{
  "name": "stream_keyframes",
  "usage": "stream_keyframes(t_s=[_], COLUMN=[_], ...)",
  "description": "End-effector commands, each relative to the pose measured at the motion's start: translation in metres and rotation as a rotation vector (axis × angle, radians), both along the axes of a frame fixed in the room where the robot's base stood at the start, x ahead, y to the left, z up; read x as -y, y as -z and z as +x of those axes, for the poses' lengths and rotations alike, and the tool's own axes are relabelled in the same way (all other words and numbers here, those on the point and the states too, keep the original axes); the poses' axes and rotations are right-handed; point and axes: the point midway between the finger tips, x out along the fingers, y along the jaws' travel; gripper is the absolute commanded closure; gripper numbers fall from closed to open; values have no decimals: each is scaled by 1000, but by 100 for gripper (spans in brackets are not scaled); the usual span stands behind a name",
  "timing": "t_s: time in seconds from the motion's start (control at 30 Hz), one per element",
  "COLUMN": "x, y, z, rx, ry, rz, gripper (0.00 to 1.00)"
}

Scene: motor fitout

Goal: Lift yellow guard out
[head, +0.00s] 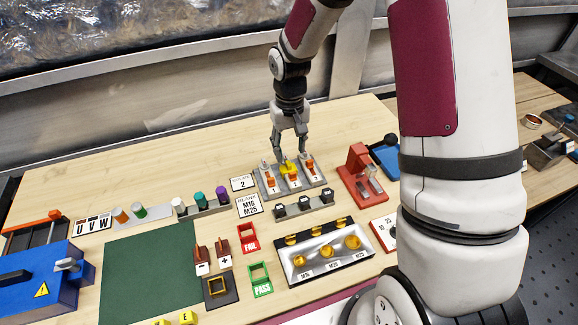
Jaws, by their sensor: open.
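The yellow guard (287,169) appears as a small yellow piece at the middle of a grey rack (270,190), behind the label 2. Orange and white pieces stand on either side of it, near labels 1 and 3. My gripper (290,153) points down right above the yellow piece, its two fingers spread apart. The fingers partly overlap the back of the rack, and I cannot tell whether they touch the guard. The guard's lower part is hidden.
A red clamp-like fixture (359,170) stands right of the rack. In front are a row of dark blocks (303,206) and a tray (300,275) with yellow round parts. A green mat (145,270) lies left. Bare table (150,165) is free at the back left.

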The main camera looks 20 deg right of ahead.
Motion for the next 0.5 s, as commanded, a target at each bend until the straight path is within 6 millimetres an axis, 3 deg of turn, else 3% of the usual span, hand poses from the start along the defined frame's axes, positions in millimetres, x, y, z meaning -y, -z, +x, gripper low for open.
stream_keyframes(t_s=[0.5], x=[-2], y=[50], z=[-2], rx=[-3], ry=[-2], rz=[0], gripper=[55])
